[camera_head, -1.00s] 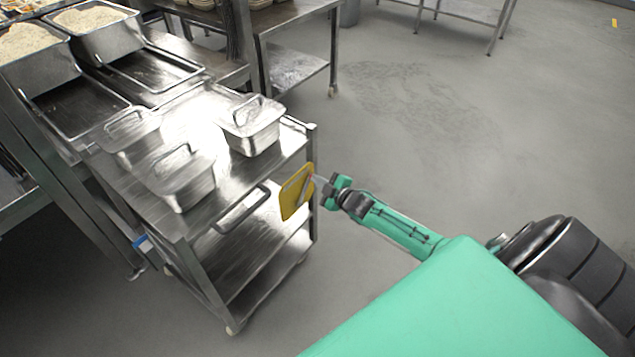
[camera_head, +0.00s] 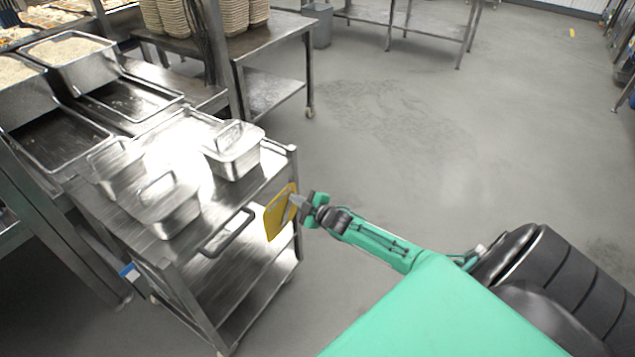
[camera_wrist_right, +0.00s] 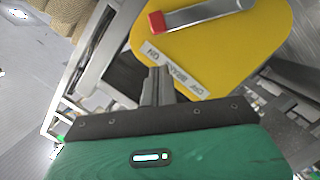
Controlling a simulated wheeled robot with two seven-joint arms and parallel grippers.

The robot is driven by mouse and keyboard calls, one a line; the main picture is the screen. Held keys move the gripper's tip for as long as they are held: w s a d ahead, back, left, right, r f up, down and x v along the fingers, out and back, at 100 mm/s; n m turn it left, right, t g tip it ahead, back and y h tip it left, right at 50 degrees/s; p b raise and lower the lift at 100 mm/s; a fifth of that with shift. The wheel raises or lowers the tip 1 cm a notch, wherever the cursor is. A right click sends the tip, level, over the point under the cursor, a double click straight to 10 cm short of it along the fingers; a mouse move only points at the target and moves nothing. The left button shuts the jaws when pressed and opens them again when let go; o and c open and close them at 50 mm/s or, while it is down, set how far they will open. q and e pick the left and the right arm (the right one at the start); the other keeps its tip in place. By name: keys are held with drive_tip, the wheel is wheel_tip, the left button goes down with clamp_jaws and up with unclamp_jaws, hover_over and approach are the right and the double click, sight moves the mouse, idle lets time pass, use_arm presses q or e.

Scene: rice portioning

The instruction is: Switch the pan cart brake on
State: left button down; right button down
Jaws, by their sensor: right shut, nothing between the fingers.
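The steel pan cart (camera_head: 185,275) stands at the left in the head view, with a yellow brake plate (camera_head: 278,216) on its near right corner. In the right wrist view the plate (camera_wrist_right: 235,55) carries a grey brake lever (camera_wrist_right: 203,15) with a red tip (camera_wrist_right: 156,23). A label strip (camera_wrist_right: 178,72) with ON and OFF BRAKE shows upside down below it. My right gripper (camera_head: 299,202) is shut and empty at the plate. Its fingertips (camera_wrist_right: 158,72) are beside the ON end of the label, below the red tip; contact is unclear. My left gripper is out of view.
Rice pans (camera_head: 75,58) sit on the counter at the back left. The floor (camera_head: 400,130) to the right is clear.

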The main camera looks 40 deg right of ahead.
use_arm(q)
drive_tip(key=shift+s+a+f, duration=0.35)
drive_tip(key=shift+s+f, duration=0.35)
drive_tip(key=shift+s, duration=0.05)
use_arm(e)
drive_tip(key=v, duration=1)
drive_tip(key=shift+a+r, duration=0.15)
drive_tip(key=shift+r, duration=0.15)
